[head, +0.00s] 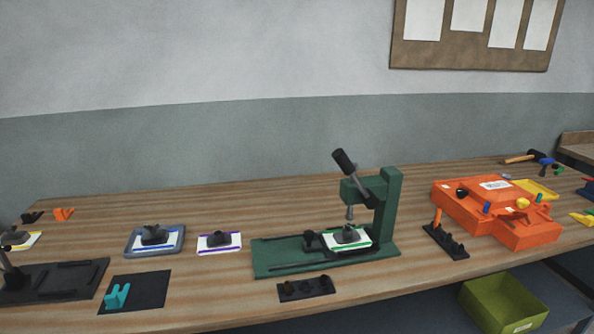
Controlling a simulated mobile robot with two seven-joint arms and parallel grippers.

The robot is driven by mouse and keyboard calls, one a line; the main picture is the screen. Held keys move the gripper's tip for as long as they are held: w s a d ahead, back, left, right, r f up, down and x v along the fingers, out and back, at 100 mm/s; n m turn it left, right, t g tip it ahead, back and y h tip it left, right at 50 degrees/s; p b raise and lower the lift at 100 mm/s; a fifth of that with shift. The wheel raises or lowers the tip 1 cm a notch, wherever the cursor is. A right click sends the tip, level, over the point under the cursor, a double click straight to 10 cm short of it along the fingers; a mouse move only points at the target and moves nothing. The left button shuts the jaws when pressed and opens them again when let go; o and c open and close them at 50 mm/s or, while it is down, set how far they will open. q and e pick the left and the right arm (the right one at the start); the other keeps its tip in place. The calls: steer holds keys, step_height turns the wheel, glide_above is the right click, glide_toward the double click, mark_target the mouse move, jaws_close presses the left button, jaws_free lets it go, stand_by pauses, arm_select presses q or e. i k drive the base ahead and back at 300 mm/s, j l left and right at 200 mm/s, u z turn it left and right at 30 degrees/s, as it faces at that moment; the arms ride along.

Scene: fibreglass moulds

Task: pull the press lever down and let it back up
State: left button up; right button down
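The green press (391,212) stands on the wooden bench, right of the middle in the head view. Its lever (354,174) is raised, tilting up to the left and ending in a thick black grip (344,160). Below the press head, the ram (349,211) points down over a dark part on a white and green plate (347,238). I cannot tell whether the ram touches the part. Neither of my grippers is in view, and nothing holds the lever.
A dark block with holes (306,288) lies in front of the press. A purple-edged plate (219,243) and a grey-blue tray (131,248) lie to its left. An orange mould (535,233) and a black rack (446,243) stand to its right. The space above the bench is clear.

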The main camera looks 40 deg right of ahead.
mark_target(368, 198)
steer(key=z, duration=1.8)
steer(key=i+l, duration=0.1)
